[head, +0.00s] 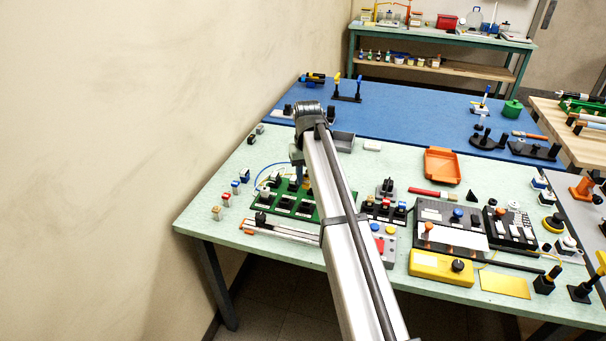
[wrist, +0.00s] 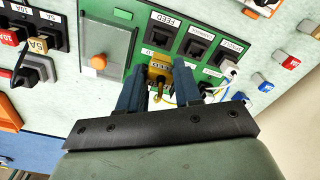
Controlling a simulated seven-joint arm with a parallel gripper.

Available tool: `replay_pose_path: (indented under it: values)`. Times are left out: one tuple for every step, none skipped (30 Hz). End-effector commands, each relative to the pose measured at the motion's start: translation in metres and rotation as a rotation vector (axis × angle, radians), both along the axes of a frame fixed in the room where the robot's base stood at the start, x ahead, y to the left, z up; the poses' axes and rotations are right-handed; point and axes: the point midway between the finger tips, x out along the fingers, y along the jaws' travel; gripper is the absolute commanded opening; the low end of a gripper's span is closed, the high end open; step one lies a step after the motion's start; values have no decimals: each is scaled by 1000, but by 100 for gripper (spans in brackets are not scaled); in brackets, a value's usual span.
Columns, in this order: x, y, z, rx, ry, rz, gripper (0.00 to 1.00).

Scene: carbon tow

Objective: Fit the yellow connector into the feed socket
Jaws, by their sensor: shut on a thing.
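The yellow connector (wrist: 158,72) is between the two blue fingers of my gripper (wrist: 160,82) in the wrist view, and the gripper is shut on it. The feed socket (wrist: 161,34) is a black socket on the green board, beside a white FEED label. The connector is over the row next to the feed socket, offset from it; its gap to the board cannot be told.
Other labelled sockets (wrist: 194,47) lie beside the feed socket. A white plug (wrist: 229,68) with yellow and blue leads sits close to the fingers. Several small coloured plugs (head: 226,199) stand left of the board. An orange tray (head: 441,164) lies further right.

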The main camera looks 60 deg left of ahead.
Motion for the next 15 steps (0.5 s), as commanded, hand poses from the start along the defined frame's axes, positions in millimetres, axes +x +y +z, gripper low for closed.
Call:
replay_pose_path:
  values:
    - [0, 0, 0, 0, 0, -1, 5]
    - [0, 0, 0, 0, 0, -2, 5]
    - [0, 0, -1, 0, 0, -2, 5]
    - [0, 0, -1, 0, 0, -2, 5]
    - [0, 0, -2, -1, 0, -2, 5]
    - [0, 0, -3, -1, 0, -2, 5]
    - [0, 0, -4, -1, 0, -2, 5]
    - [0, 0, -5, -1, 0, -2, 5]
    - [0, 0, -6, -1, 0, -2, 5]
    - [0, 0, -8, -1, 0, -2, 5]
    - [0, 0, -9, -1, 0, -2, 5]
    - [0, 0, -12, -1, 0, -2, 5]
    - [0, 0, -14, -1, 0, -2, 5]
    - [0, 0, -16, -1, 0, -2, 5]
    - [0, 0, -19, -1, 0, -2, 5]
